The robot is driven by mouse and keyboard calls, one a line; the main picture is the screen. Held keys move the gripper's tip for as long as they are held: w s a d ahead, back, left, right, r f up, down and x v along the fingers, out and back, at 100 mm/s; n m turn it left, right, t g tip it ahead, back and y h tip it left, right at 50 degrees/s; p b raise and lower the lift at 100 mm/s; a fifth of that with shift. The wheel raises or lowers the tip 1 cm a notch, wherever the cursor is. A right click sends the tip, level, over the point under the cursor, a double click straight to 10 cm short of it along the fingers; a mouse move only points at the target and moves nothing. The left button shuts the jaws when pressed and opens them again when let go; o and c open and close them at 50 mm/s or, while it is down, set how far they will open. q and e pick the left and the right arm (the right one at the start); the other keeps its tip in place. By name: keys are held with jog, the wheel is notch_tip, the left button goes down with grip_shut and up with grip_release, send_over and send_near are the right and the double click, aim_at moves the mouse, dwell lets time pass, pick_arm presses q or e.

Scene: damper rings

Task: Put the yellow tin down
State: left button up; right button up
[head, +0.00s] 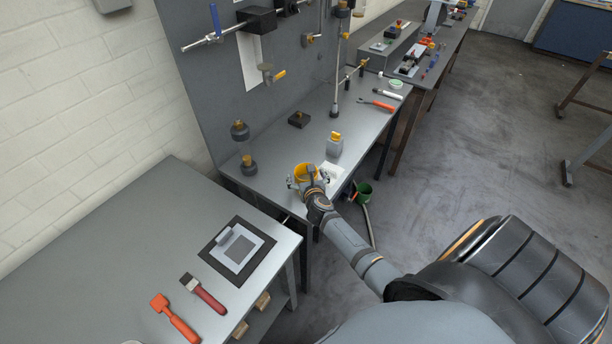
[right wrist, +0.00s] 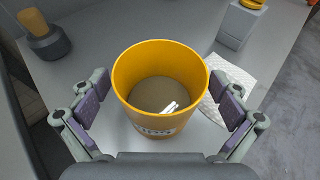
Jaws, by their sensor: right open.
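The yellow tin (head: 305,172) stands upright near the front edge of the grey bench. The tin's underside is hidden. My left gripper is not in view.
A dark knobbed weight (head: 249,165) is to the left. A green bucket (head: 364,190) is below the bench edge. The bench (head: 285,145) has free room behind the tin.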

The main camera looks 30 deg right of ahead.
jog(key=v, duration=1.2)
grip_shut()
dwell(0.6)
dwell(1.0)
